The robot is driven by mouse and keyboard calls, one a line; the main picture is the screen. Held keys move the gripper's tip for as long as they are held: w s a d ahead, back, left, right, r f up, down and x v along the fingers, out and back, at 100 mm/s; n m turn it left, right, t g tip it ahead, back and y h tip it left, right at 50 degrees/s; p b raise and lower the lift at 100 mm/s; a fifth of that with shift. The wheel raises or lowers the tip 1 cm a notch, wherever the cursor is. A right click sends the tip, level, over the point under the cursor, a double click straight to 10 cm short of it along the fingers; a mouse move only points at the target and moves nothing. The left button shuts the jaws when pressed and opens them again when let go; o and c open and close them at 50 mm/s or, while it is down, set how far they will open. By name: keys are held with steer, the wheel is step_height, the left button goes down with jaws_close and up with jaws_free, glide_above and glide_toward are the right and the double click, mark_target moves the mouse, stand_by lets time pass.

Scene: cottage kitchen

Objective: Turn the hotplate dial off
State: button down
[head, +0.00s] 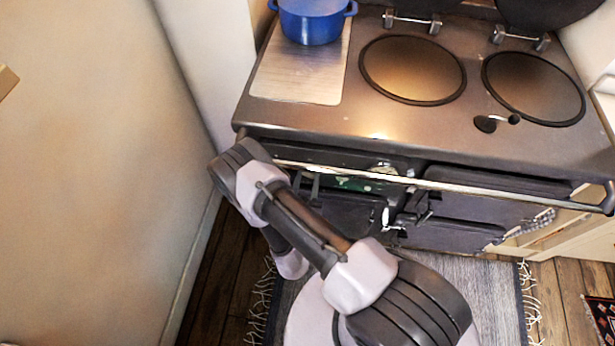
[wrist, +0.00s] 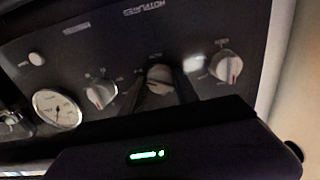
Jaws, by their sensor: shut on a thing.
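In the wrist view, a dark control panel carries a row of pale dials under lettering that reads "HOTPLATES". The middle dial (wrist: 160,78) sits between the two dark fingers of my gripper (wrist: 161,90), which is shut on it. The left dial (wrist: 100,94) and the right dial (wrist: 226,67) stand free; the right one shows a red mark. The small labels are too blurred to read, so I cannot tell the middle dial's setting. In the head view, my arm reaches to the front of the range cooker (head: 400,130), and the dials are not clear there.
A round gauge (wrist: 57,110) and a white button (wrist: 36,59) are left of the dials. In the head view, a rail (head: 480,188) crosses the cooker front. A blue pot (head: 312,22) stands on top, beside two round hotplates (head: 412,68). A wall (head: 100,150) is close on the left.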

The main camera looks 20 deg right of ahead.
steer(key=n+p, duration=0.2)
steer(key=n, duration=0.1)
steer(key=shift+r, duration=0.2)
steer(key=n+p, duration=0.2)
steer(key=n, duration=0.1)
steer(key=n+p, duration=0.2)
steer(key=n, duration=0.4)
steer(key=shift+d, duration=0.1)
steer(key=n+p, duration=0.1)
steer(key=n, duration=0.4)
steer(key=shift+n, duration=0.4)
steer(key=n, duration=0.6)
steer(key=shift+p, duration=0.35)
